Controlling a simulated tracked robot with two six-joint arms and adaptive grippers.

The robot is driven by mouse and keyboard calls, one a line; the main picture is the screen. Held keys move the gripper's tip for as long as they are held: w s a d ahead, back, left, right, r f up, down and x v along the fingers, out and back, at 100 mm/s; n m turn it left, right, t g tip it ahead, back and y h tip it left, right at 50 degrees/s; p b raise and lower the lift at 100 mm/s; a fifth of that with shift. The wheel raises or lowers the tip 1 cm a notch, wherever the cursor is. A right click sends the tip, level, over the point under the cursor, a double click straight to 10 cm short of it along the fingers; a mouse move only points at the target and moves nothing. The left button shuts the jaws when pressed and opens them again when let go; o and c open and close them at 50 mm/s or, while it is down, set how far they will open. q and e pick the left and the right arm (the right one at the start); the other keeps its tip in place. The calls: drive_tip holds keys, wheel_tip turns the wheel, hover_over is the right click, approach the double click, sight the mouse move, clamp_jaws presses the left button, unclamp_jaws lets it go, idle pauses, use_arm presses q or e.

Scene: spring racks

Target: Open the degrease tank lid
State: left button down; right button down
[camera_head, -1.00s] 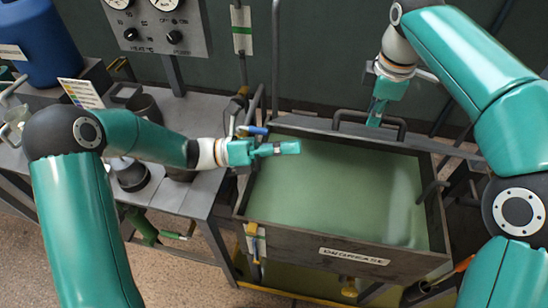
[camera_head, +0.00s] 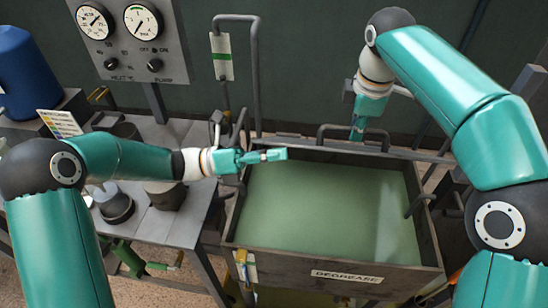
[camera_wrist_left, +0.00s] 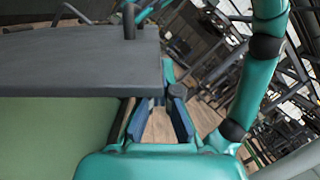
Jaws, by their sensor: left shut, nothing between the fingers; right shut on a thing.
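The degrease tank (camera_head: 345,277) is a dark open-topped box with a "DEGREASE" label on its front wall. Pale green fills the view inside its rim. A grey bar handle (camera_head: 326,135) rises at its back edge. I cannot make out a separate lid panel in the head view. My right gripper (camera_head: 357,134) points down at this handle and is shut on it. My left gripper (camera_head: 277,155) is shut and empty, above the tank's back left corner. In the left wrist view, a grey slab (camera_wrist_left: 80,62) lies beside its blue fingers (camera_wrist_left: 157,112).
A grey bench (camera_head: 190,215) with dark pots stands left of the tank. A gauge panel (camera_head: 130,40) and a bent upright pipe (camera_head: 255,70) rise behind. A side bar (camera_head: 420,203) sticks up at the tank's right rim. A blue drum (camera_head: 28,75) stands far left.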

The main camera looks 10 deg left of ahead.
drive_tip(key=c, duration=1.1)
unclamp_jaws()
drive_tip(key=shift+s+f+g, duration=0.3)
drive_tip(key=shift+s+f, duration=0.05)
drive_tip(key=shift+f, duration=0.25)
drive_tip(key=shift+c, duration=0.2)
use_arm(q)
drive_tip(key=shift+w+r, duration=0.25)
drive_tip(key=shift+w, duration=0.2)
use_arm(e)
drive_tip(key=shift+w, duration=0.1)
drive_tip(key=shift+w+r, duration=0.1)
drive_tip(key=shift+r, duration=0.2)
